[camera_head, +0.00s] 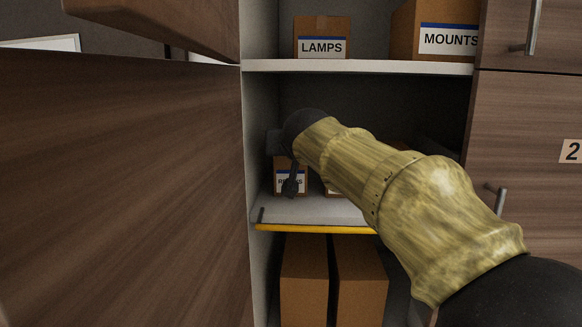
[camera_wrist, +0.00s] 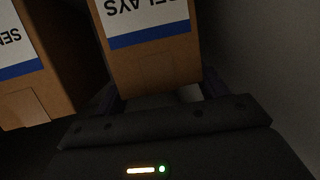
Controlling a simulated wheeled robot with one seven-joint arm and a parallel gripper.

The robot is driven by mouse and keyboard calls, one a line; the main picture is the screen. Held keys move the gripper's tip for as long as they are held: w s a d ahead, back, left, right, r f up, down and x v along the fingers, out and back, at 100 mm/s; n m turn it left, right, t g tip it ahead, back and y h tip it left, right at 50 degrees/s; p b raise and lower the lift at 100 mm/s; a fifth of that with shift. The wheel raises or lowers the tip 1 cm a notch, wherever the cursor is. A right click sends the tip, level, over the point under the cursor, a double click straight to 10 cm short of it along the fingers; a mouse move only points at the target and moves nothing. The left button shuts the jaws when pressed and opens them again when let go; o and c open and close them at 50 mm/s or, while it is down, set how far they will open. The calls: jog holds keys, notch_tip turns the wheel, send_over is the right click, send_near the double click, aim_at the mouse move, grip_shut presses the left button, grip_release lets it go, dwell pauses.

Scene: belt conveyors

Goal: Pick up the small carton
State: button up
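A small brown carton with a white and blue label, read upside down as RELAYS, fills the middle of the wrist view (camera_wrist: 155,70). In the head view this carton (camera_head: 283,190) stands on the middle shelf, its label partly covered by a dark finger. My gripper (camera_wrist: 162,98) is right at the carton, with its dark fingers spread on either side of it. The wrist view is too dark to tell whether the fingers press on its sides. In the head view my forearm and wrist hide much of the shelf.
Another labelled carton (camera_wrist: 22,75) stands just beside it in the wrist view. The middle shelf (camera_head: 310,213) has a yellow front edge. LAMPS (camera_head: 322,25) and MOUNTS (camera_head: 405,30) cartons sit above; tall boxes (camera_head: 304,280) stand below. A cabinet wall is close on the left.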

jog(key=c, duration=0.9)
jog(key=shift+r, duration=0.2)
jog(key=shift+c, duration=0.2)
